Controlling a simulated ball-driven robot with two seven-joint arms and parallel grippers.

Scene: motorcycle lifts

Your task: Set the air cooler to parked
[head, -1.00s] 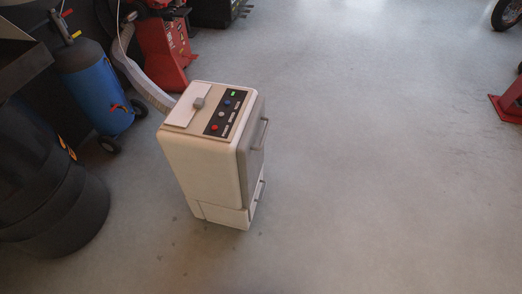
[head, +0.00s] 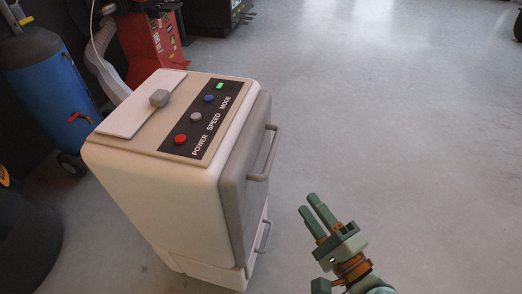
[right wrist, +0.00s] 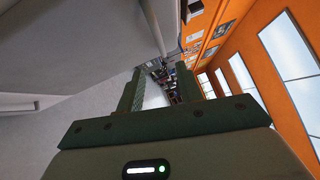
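The air cooler (head: 165,210) is a beige upright box in the head view, left of centre. Its top has a dark panel (head: 198,122) with a red POWER button (head: 180,139), a grey SPEED button (head: 196,117), a blue MODE button (head: 210,98) and a lit green light (head: 220,86). The grey front door (head: 242,190) looks shut and has a bar handle (head: 268,155). My right gripper (head: 308,203) is open, empty and right of the door, apart from it. My left gripper is out of view.
A lower handle (head: 265,236) sticks out of the cooler's front. A ribbed hose (head: 103,70) runs behind it. A blue tank (head: 50,90) and a red machine (head: 150,45) stand at left and back. The floor (head: 400,130) to the right is clear.

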